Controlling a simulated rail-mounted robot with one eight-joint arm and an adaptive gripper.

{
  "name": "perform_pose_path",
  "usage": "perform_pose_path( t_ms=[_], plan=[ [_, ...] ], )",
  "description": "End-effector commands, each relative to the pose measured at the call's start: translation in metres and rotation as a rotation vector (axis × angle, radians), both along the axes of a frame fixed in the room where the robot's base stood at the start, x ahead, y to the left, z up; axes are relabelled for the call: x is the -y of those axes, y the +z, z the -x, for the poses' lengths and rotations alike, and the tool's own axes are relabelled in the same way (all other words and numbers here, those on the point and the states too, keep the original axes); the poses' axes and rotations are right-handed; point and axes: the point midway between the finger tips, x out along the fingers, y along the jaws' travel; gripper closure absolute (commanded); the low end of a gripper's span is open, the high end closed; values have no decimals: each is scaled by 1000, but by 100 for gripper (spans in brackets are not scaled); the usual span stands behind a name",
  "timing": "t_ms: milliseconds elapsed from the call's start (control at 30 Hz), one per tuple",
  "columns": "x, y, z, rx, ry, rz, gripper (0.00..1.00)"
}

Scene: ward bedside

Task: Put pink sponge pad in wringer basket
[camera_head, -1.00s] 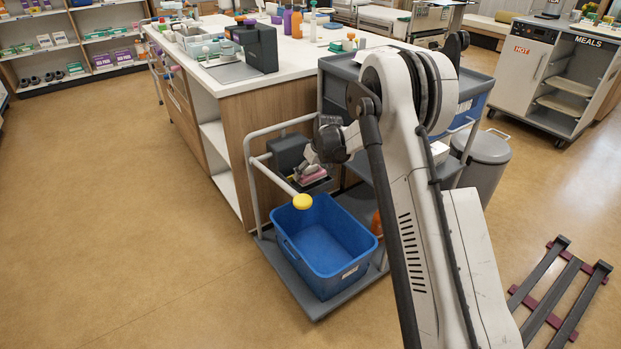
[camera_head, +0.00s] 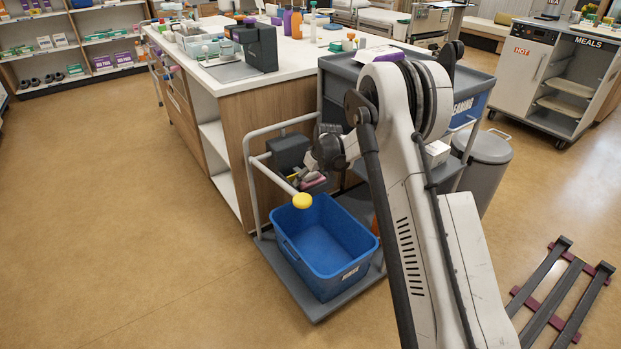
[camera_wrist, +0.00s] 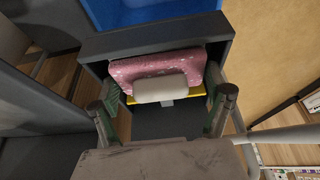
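The pink sponge pad (camera_wrist: 185,62), speckled and with a pale grey block on its face, lies in the mouth of a dark grey wringer basket (camera_wrist: 120,42) in the wrist view. A yellow strip shows under its near edge. My gripper (camera_wrist: 162,98) is open, its fingers spread wide at both sides of the pad, clear of the grey block; whether they touch the pad's ends is unclear. In the head view my gripper (camera_head: 306,179) is small, low over the wringer behind the blue bucket, with some pink of the pad showing there.
The blue bucket (camera_head: 325,247) stands on a grey cart base (camera_head: 315,307) with a white rail handle (camera_head: 250,175) and yellow knob (camera_head: 302,201). The wooden counter (camera_head: 232,140) is close behind. A dark cleaning cart (camera_head: 472,98) stands to the right. Open floor lies left.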

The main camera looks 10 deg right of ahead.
Motion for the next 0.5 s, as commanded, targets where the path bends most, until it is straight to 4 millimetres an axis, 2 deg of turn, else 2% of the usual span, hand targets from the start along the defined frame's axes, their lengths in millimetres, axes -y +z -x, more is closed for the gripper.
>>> perform_pose_path(
  t_ms=[33,100,500],
  plan=[
    [0,0,0,0,0,0,9],
    [0,0,0,0,0,0,0],
    [0,1,0,0,0,0,0]
  ],
)
